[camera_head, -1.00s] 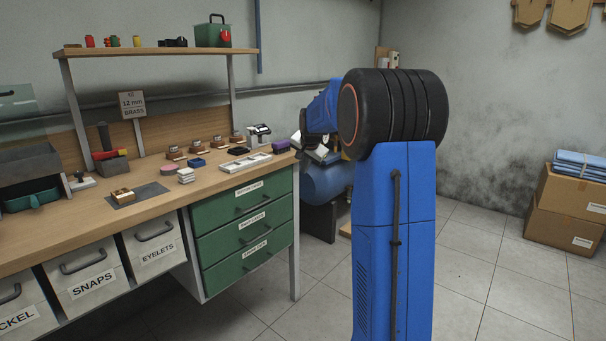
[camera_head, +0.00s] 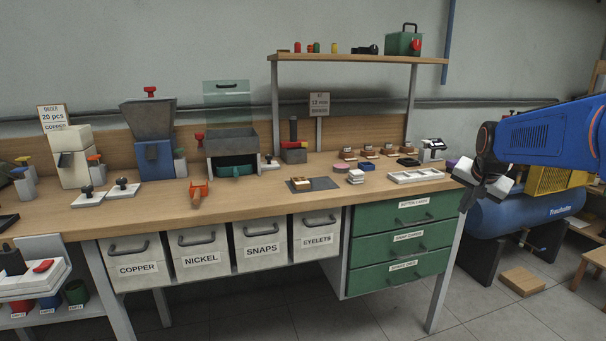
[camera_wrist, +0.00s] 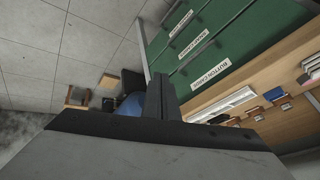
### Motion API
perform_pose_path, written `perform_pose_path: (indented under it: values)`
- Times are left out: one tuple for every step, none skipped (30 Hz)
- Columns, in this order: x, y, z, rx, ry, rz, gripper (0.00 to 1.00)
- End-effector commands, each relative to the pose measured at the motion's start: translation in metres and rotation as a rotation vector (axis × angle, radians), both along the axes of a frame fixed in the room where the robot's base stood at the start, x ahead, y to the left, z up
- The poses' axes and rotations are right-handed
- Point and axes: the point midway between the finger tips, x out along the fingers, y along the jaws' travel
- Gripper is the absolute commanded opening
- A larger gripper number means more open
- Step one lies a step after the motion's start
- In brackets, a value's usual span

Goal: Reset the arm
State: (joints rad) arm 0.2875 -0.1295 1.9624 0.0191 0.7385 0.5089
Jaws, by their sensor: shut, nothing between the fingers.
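My blue arm reaches in from the right edge of the head view. My gripper (camera_head: 465,203) hangs at its end, just off the right end of the workbench (camera_head: 235,190), in front of the blue air tank (camera_head: 520,215). It looks small and dark there, with nothing held. In the wrist view my gripper (camera_wrist: 166,97) shows dark fingers close together, shut and empty. The green drawers (camera_wrist: 200,35) appear sideways beyond them.
A white tray (camera_head: 416,175) lies on the bench's right end, near my gripper. Drawers (camera_head: 403,243) and labelled bins (camera_head: 262,243) sit under the bench. A low wooden block (camera_head: 522,280) lies on the floor. Open tiled floor lies in front of the drawers.

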Motion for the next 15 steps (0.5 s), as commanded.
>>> perform_pose_path:
  values:
    - [-0.017, 0.014, 0.001, -0.011, 0.007, 0.035, 0.00]
    - [-0.027, 0.022, 0.000, -0.018, 0.013, 0.056, 0.00]
    - [-0.040, 0.032, -0.001, -0.028, 0.022, 0.084, 0.00]
    - [-0.051, 0.039, -0.002, -0.033, 0.028, 0.104, 0.00]
    - [-0.060, 0.046, -0.003, -0.041, 0.034, 0.127, 0.00]
    - [-0.074, 0.054, -0.005, -0.050, 0.042, 0.153, 0.00]
    - [-0.084, 0.061, -0.007, -0.057, 0.048, 0.175, 0.00]
    - [-0.094, 0.067, -0.009, -0.063, 0.054, 0.196, 0.00]
    - [-0.108, 0.075, -0.012, -0.074, 0.062, 0.225, 0.00]
    - [-0.118, 0.081, -0.014, -0.080, 0.068, 0.245, 0.00]
    - [-0.128, 0.087, -0.017, -0.087, 0.074, 0.267, 0.00]
    - [-0.142, 0.094, -0.021, -0.096, 0.082, 0.296, 0.00]
    - [-0.152, 0.099, -0.023, -0.103, 0.087, 0.317, 0.00]
    - [-0.162, 0.104, -0.027, -0.110, 0.092, 0.338, 0.00]
    - [-0.176, 0.110, -0.031, -0.120, 0.099, 0.368, 0.00]
